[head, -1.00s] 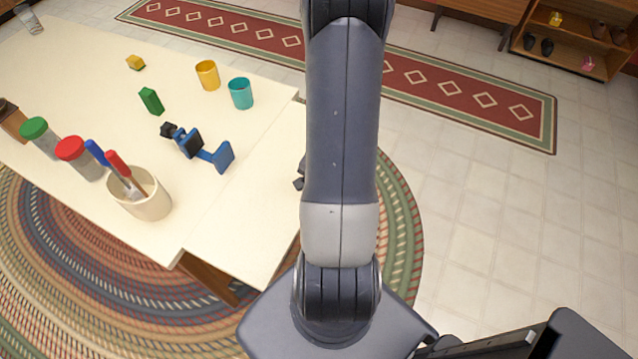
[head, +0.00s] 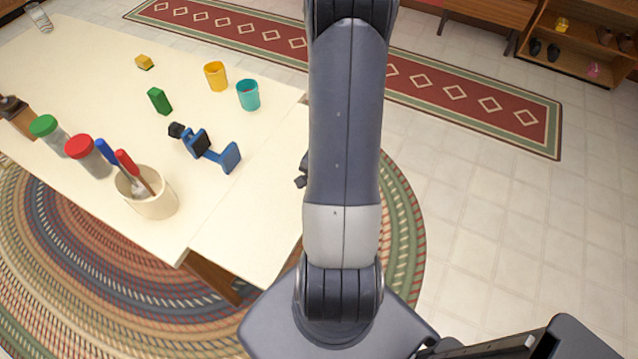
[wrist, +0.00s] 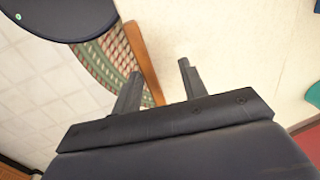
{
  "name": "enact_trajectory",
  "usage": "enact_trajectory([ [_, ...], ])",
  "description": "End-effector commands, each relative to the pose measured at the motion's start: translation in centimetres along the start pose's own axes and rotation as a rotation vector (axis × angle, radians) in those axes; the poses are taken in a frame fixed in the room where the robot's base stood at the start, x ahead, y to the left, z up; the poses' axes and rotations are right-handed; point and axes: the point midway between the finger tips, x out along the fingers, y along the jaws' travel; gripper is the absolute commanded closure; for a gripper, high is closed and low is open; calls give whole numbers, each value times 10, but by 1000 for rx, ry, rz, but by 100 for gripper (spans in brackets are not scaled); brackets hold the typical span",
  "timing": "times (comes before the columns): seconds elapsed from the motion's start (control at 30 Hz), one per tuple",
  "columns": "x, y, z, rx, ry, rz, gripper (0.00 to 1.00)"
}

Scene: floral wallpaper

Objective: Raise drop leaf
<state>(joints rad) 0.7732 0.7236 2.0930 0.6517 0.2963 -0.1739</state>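The cream table (head: 90,55) stands at the left in the head view. Its drop leaf (head: 245,215) is the right-hand section beyond a thin seam and looks about level with the main top. My gripper is mostly hidden behind my arm in the head view; a small dark part of it (head: 301,178) shows beside the leaf's right edge. In the wrist view my gripper (wrist: 160,84) has its two fingers apart with nothing clearly held. The pale leaf surface (wrist: 235,60) lies beyond the fingers there, with a brown wooden strip (wrist: 144,62) by the left finger. Contact cannot be told.
On the table are a utensil crock (head: 152,198), red-lidded (head: 88,155) and green-lidded (head: 50,133) jars, a blue clamp-like object (head: 207,150), a green block (head: 159,100), a yellow cup (head: 215,76) and a teal cup (head: 248,95). Open floor (head: 500,230) lies right.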

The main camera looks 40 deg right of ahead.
Motion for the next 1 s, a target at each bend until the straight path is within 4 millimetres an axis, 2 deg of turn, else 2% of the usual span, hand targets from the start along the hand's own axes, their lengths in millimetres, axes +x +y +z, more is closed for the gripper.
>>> enact_trajectory([
  [0.67,-3,1,-1,0,2,1,64],
  [0.77,-15,0,-1,0,5,0,64],
  [1.0,-58,0,-1,0,6,0,64],
])
